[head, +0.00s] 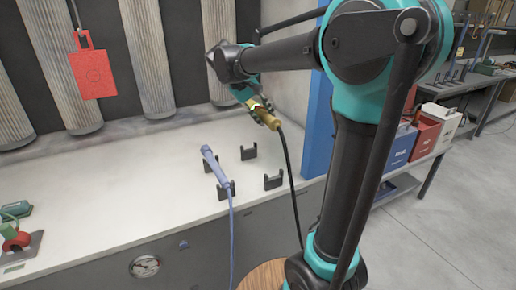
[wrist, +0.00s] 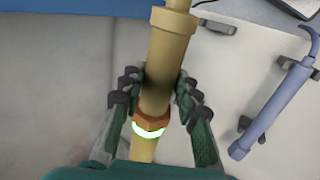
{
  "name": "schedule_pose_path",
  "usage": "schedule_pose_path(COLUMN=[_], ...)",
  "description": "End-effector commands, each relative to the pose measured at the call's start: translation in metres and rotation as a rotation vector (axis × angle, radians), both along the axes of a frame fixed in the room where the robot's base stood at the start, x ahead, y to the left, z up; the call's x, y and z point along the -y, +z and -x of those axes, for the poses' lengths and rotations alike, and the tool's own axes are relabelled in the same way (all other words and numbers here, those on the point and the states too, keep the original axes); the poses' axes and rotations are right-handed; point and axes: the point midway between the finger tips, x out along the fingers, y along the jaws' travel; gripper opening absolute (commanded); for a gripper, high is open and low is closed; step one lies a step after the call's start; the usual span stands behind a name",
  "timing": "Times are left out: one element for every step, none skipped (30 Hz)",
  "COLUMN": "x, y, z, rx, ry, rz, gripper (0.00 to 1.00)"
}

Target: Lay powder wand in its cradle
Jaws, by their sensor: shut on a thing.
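My gripper (wrist: 155,95) is shut around a yellow-tan wand (wrist: 172,55) with a brown collar and a bright ring. In the head view my gripper (head: 262,112) holds this wand (head: 266,119) tilted, apart from the bench, and a black hose hangs from its lower end. Two empty dark U-shaped brackets, one farther back (head: 248,153) and one nearer (head: 274,182), stand on the bench below it. A blue wand (head: 213,164) lies across another pair of brackets to their left, with a blue hose running down; it also shows in the wrist view (wrist: 285,95).
The pale bench (head: 120,200) is largely clear around the brackets. A red tag (head: 93,70) hangs at the left before ribbed columns. A blue post (head: 318,125) stands at the bench's right end. A green and red item (head: 15,232) is at far left.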

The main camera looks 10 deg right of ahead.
Motion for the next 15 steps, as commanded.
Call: schedule_pose_path(x=[0.001,0.001,0.001,0.001,0.001,0.001,0.001,0.001,0.001,0.001,0.001,0.001,0.001,0.001,0.001], y=[0.000,0.000,0.000,0.000,0.000,0.000,0.000,0.000,0.000,-0.001,-0.002,-0.005,-0.009,-0.013,-0.020], z=[0.000,0.000,0.000,0.000,0.000,0.000,0.000,0.000,0.000,0.000,0.000,0.000,0.000,0.000,-0.001], rx=[0.001,0.001,0.001,0.001,0.001,0.001,0.001,0.001,0.001,0.001,0.001,0.001,0.001,0.001,0.001], ry=[0.000,0.000,0.000,0.000,0.000,0.000,0.000,0.000,0.000,0.000,0.000,0.000,0.000,0.000,-0.001], rz=[0.003,0.003,0.004,0.004,0.004,0.004,0.003,0.003,0.003,0.003,0.003,0.003,0.003,0.003,0.003], gripper=[0.00,0.00,0.00,0.00,0.00,0.00,0.00,0.00,0.00,0.00,0.00,0.00,0.00,0.00,0.00])
